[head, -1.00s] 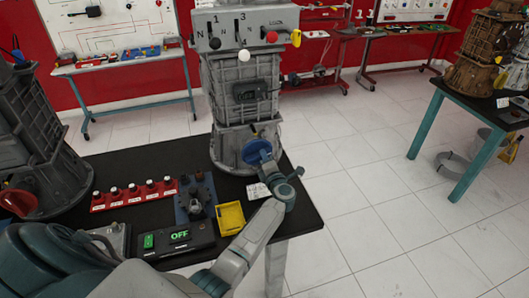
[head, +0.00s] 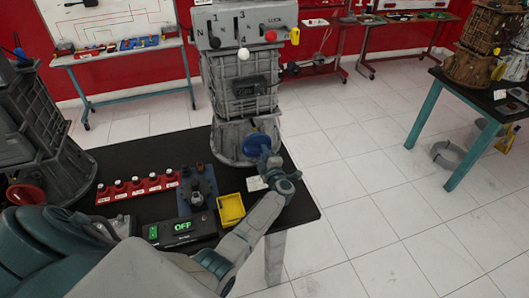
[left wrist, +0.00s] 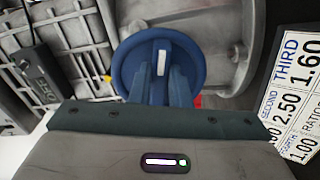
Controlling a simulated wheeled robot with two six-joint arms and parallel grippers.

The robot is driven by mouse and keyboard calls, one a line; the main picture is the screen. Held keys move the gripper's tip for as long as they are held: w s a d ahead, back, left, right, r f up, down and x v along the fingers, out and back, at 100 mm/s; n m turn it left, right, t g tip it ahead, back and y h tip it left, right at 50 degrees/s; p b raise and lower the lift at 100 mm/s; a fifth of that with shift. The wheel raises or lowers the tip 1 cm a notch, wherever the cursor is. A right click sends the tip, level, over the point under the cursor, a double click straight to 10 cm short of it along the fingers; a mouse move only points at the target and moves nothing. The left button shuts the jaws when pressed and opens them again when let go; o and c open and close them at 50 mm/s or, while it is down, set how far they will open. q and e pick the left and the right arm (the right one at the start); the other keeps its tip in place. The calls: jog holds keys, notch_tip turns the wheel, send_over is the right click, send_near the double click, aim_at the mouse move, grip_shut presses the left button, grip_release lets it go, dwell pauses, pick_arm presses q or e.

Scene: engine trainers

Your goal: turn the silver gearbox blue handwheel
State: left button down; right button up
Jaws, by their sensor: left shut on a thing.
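The silver gearbox (head: 233,85) stands upright on the black table. Its blue handwheel (head: 256,145) sits low on its right front side. In the left wrist view the handwheel (left wrist: 188,59) shows as a blue disc with a white mark on its hub. My left gripper (head: 268,160) reaches it from the front right and is shut on it. In the left wrist view the fingers (left wrist: 163,85) overlap the wheel's lower middle, so part of the wheel is hidden. My right gripper is not in view.
A yellow tray (head: 230,208), an OFF display box (head: 182,231), a dark blue valve block (head: 198,188) and a red strip of knobs (head: 138,189) lie on the black table (head: 160,155). Another grey gearbox (head: 35,140) with a red handwheel (head: 25,197) stands at left.

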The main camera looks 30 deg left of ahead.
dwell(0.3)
pick_arm(q)
jog(key=c, duration=1.4)
grip_release()
jog(key=shift+o, duration=0.2)
jog(key=b+v, duration=0.2)
jog(key=v, duration=0.8)
jog(key=shift+s+d, duration=0.25)
jog(key=shift+s, duration=0.1)
